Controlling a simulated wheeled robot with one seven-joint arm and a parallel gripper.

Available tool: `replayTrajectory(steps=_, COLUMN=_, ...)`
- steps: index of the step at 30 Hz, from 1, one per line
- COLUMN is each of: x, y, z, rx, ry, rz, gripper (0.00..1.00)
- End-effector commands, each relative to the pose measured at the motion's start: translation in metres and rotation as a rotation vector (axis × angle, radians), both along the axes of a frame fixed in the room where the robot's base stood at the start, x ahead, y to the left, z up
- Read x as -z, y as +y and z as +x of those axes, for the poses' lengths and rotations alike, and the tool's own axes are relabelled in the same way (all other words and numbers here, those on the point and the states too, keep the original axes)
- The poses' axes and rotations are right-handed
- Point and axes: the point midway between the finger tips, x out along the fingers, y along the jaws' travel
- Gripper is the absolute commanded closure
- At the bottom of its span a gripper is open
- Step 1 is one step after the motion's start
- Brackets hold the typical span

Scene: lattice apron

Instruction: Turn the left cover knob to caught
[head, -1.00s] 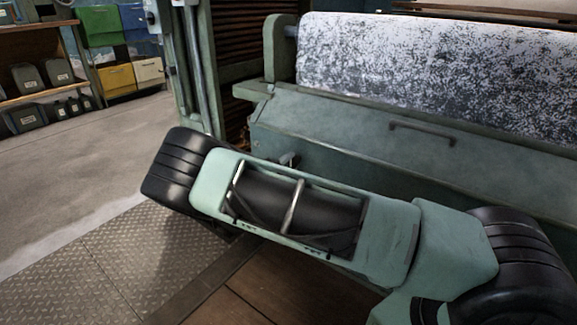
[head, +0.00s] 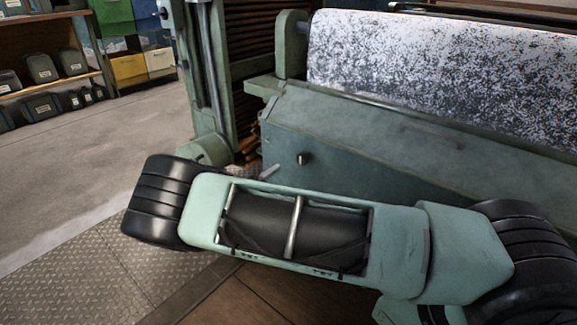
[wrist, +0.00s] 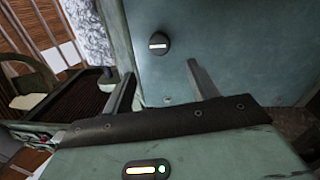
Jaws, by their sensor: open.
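The cover knob (head: 304,158) is a small dark knob on the front of the green cover (head: 350,140), near its left end. In the wrist view it is a round black knob (wrist: 158,46) with a short white mark lying about level in the picture. My gripper (wrist: 161,69) is open and empty, its two fingers apart below the knob in that picture. No contact with the knob shows. In the head view my arm hides most of the gripper; only a grey finger tip shows left of the knob.
A speckled white roller (head: 440,75) lies behind the cover. A green upright post (head: 203,80) stands to the left. A shelf with dark cases (head: 42,68) and coloured bins (head: 128,68) are at the far left. The floor between is clear.

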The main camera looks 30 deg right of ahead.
Motion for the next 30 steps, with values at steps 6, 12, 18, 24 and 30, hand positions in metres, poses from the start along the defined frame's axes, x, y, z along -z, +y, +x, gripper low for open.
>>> replayTrajectory(steps=6, x=0.003, y=0.042, z=-0.015, rx=-0.003, ry=0.000, rz=0.000, gripper=0.41)
replayTrajectory(steps=12, x=0.006, y=0.061, z=-0.022, rx=-0.001, ry=0.002, rz=-0.001, gripper=0.41)
replayTrajectory(steps=18, x=0.007, y=0.064, z=-0.024, rx=0.000, ry=0.002, rz=-0.001, gripper=0.41)
replayTrajectory(steps=24, x=0.007, y=0.064, z=-0.023, rx=0.000, ry=0.001, rz=0.000, gripper=0.41)
replayTrajectory(steps=30, x=0.006, y=0.063, z=-0.024, rx=0.006, ry=0.004, rz=0.006, gripper=0.41)
